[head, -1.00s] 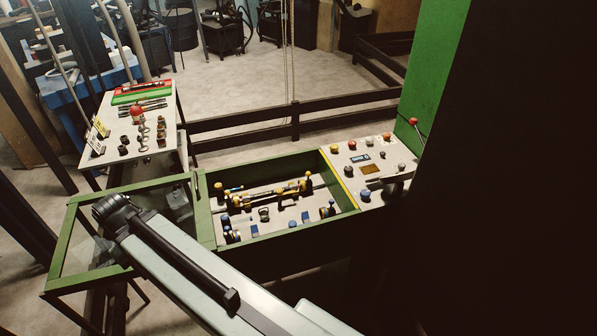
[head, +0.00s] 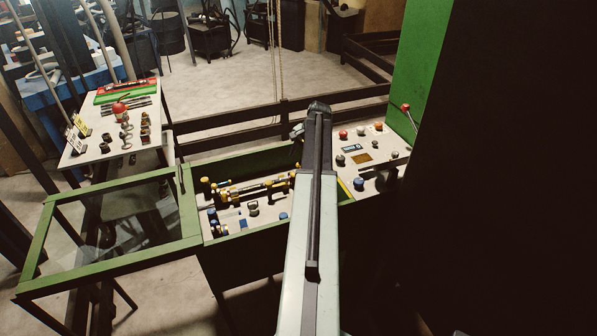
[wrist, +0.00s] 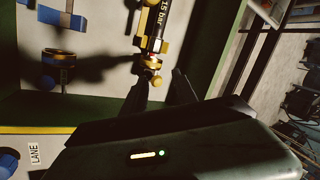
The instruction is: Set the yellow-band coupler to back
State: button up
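In the head view, the green-framed tray (head: 190,214) holds several yellow-trimmed and blue-trimmed fittings. A dark round fitting with a yellowish band (head: 253,208) stands near its middle; I cannot tell for sure that it is the yellow-band coupler. A similar banded ring (wrist: 58,62) shows at the left of the wrist view. A yellow fitting with a red ring (wrist: 152,62) and a "15 bar" label is at the top centre. My gripper (wrist: 165,84) has its dark fingers apart just below this fitting, with no object visibly held. In the head view my arm hides the tray's right part.
A control panel (head: 362,158) with several buttons and knobs lies right of the tray. A white side table (head: 85,152) with tools stands at left, behind a glass-topped green frame (head: 105,258). A tall green machine wall (head: 408,65) rises at right. A dark rail (head: 225,120) runs behind.

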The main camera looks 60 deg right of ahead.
jog(key=shift+m, duration=0.4)
jog(key=d+f+b, duration=0.1)
jog(key=f+b, duration=0.4)
jog(key=w+d+f+b, duration=0.1)
jog(key=f+b, duration=0.1)
jog(key=shift+w+d+f, duration=0.1)
jog(key=shift+d+f, duration=0.15)
jog(key=shift+d, duration=0.1)
jog(key=shift+r, duration=0.15)
grip_shut()
jog(key=shift+w+d, duration=0.15)
dwell(0.6)
